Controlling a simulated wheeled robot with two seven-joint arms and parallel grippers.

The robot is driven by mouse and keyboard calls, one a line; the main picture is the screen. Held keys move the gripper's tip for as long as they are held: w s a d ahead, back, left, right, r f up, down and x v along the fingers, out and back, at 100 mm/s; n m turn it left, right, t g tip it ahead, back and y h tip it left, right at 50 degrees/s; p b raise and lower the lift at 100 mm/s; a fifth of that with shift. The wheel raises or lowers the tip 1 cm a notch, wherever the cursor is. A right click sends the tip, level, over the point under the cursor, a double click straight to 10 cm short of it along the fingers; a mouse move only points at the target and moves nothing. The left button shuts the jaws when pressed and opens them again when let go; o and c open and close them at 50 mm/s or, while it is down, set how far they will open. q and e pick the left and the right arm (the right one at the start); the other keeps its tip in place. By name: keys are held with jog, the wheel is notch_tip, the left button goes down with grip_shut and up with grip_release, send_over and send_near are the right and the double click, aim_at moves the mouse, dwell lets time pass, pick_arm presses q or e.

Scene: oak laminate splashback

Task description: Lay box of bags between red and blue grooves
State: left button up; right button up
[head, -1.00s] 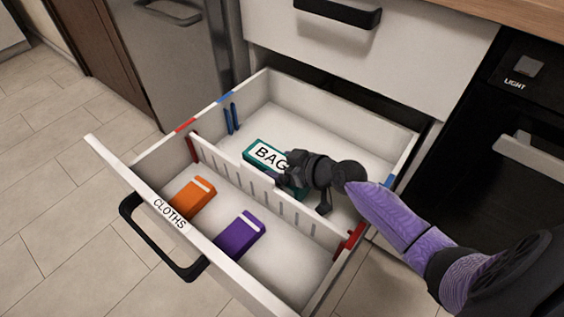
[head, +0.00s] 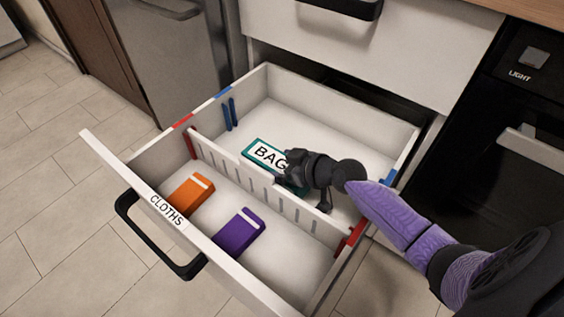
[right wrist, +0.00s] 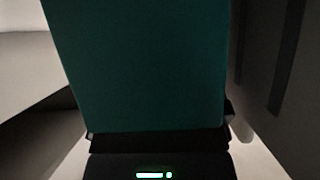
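The teal box of bags (head: 251,150) lies label up in the drawer's rear compartment, behind the slotted divider. My right gripper (head: 291,169) is at the box's right end and covers part of its label. In the right wrist view the box (right wrist: 140,65) fills the middle, close against the gripper. I cannot tell whether the fingers press on it. The blue grooves (head: 230,114) are on the left wall of the rear compartment, with a blue mark (head: 390,175) on the right wall. The red grooves (head: 191,144) hold the divider's left end; red (head: 350,238) also shows at its right end. My left gripper is not in view.
The divider (head: 225,166) stands upright across the open drawer. In front of it lie an orange box (head: 190,196) and a purple box (head: 238,236). The drawer front (head: 120,170) reads CLOTHS. The rear compartment's floor behind the teal box is clear.

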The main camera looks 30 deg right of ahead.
jog(key=shift+s+r, duration=0.1)
jog(key=shift+s, duration=0.05)
jog(key=p+v, duration=0.3)
jog(key=v, duration=0.3)
jog(key=shift+s+d+r, duration=0.15)
jog(key=shift+r, duration=0.05)
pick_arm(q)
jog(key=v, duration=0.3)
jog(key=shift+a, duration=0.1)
pick_arm(e)
jog(key=shift+s+d, duration=0.1)
jog(key=shift+s, duration=0.25)
